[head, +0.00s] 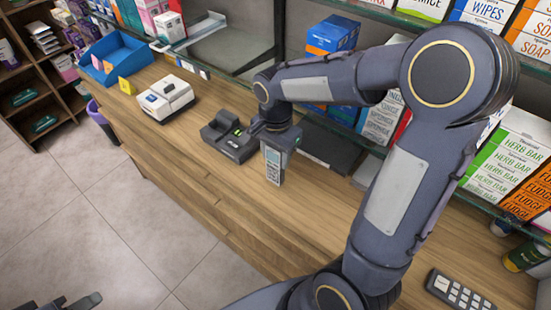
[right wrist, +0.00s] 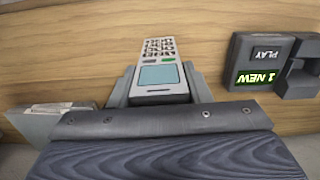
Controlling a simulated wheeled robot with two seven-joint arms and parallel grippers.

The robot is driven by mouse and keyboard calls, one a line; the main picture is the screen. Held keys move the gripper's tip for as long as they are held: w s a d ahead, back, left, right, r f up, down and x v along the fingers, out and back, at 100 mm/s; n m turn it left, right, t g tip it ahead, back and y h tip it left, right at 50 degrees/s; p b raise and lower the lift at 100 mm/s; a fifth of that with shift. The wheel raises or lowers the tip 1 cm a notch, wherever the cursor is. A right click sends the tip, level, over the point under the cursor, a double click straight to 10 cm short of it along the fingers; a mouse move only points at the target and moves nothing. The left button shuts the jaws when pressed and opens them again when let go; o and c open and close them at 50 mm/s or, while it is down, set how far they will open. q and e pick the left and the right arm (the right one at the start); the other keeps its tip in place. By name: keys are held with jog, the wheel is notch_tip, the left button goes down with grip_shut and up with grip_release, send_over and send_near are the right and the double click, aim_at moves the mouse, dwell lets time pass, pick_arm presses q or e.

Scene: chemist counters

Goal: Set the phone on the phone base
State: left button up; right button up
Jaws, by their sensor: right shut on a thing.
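The phone (head: 273,166), a light grey handset with a keypad and bluish screen, is held upright in my right gripper (head: 277,140) above the wooden counter. In the right wrist view the phone (right wrist: 160,72) sits between the two fingers of my right gripper (right wrist: 160,90), which is shut on it. The dark phone base (head: 230,138) stands on the counter just left of the phone, apart from it. Its lit "1 NEW" display and PLAY key show on the base in the right wrist view (right wrist: 262,66). Part of my left gripper (head: 72,302) shows at the bottom left edge; its opening is unclear.
A white device (head: 166,98) and a blue tray (head: 115,60) stand farther left on the counter (head: 190,150). A dark flat pad (head: 328,148) lies behind the phone. A remote-like keypad (head: 458,292) lies at bottom right. Boxed shelves line the back.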

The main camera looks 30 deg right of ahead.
aim_at(275, 162)
notch_tip(275, 162, down, 3)
jog(key=shift+w+r, duration=0.1)
jog(key=shift+w, duration=0.05)
jog(key=shift+f, duration=0.35)
jog(key=o, duration=1)
jog(key=shift+o, duration=0.2)
jog(key=shift+r, duration=0.1)
